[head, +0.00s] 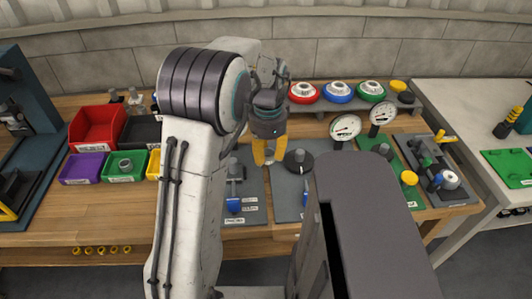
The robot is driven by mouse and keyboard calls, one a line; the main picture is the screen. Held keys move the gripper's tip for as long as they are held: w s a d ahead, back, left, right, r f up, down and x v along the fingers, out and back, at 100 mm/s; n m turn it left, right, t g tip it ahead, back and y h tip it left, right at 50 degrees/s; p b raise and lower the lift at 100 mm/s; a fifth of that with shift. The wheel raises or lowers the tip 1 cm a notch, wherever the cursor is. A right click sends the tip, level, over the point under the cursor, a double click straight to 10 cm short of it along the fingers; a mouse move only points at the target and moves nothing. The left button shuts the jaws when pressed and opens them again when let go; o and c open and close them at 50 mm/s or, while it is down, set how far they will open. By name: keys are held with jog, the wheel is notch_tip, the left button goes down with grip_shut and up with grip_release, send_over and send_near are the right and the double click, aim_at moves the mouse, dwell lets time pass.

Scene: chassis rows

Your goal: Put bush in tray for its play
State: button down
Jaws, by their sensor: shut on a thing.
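My gripper (269,160) points down over the grey plates on the bench, its yellow fingers shut on a small light thing, likely the bush, mostly hidden between the fingertips. Small open trays stand at the left: a red tray (92,142), a purple tray (80,179), a green tray (121,179) and a yellow tray (152,165), partly behind my arm. A grey round part (126,164) sits in the green tray. Two dial gauges stand right of my gripper, one (345,126) nearer and one (382,111) farther back.
Grey fixture plates (246,214) with a blue-handled part lie below my gripper. A black round part (299,160) stands just right of it. Red (303,94), blue (338,94) and green (371,93) round parts line the back shelf. A green board (396,172) lies at the right.

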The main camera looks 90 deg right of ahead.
jog(key=shift+r, duration=0.2)
jog(key=shift+r+p, duration=2.7)
jog(key=shift+r, duration=0.25)
jog(key=shift+f, duration=0.1)
